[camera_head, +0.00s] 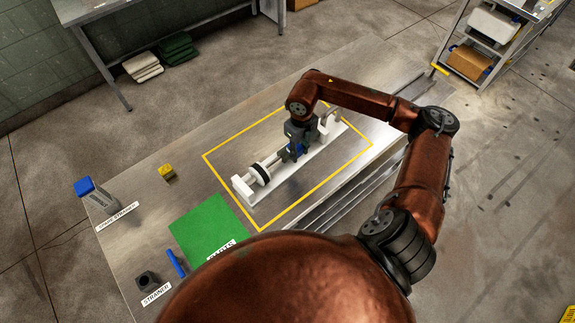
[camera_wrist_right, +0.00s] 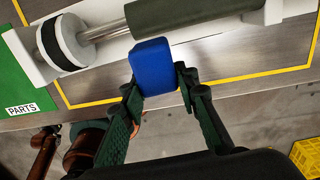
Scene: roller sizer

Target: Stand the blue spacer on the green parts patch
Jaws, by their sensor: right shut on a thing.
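My right gripper (camera_head: 295,153) is over the roller sizer, with its fingers shut on the blue spacer (camera_head: 297,148). In the right wrist view the blue spacer (camera_wrist_right: 153,68) sits between the two fingertips (camera_wrist_right: 155,85), in front of the sizer's white frame. I cannot tell whether it touches the sizer. The green parts patch (camera_head: 208,232) lies flat on the metal table, lower left of the sizer; its visible part is bare. My own body hides part of its near edge. The patch also shows at the left of the right wrist view (camera_wrist_right: 15,80). My left gripper does not show.
The white roller sizer (camera_head: 262,178) stands inside a yellow outline (camera_head: 222,177). Bare table lies between yellow block and outline.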

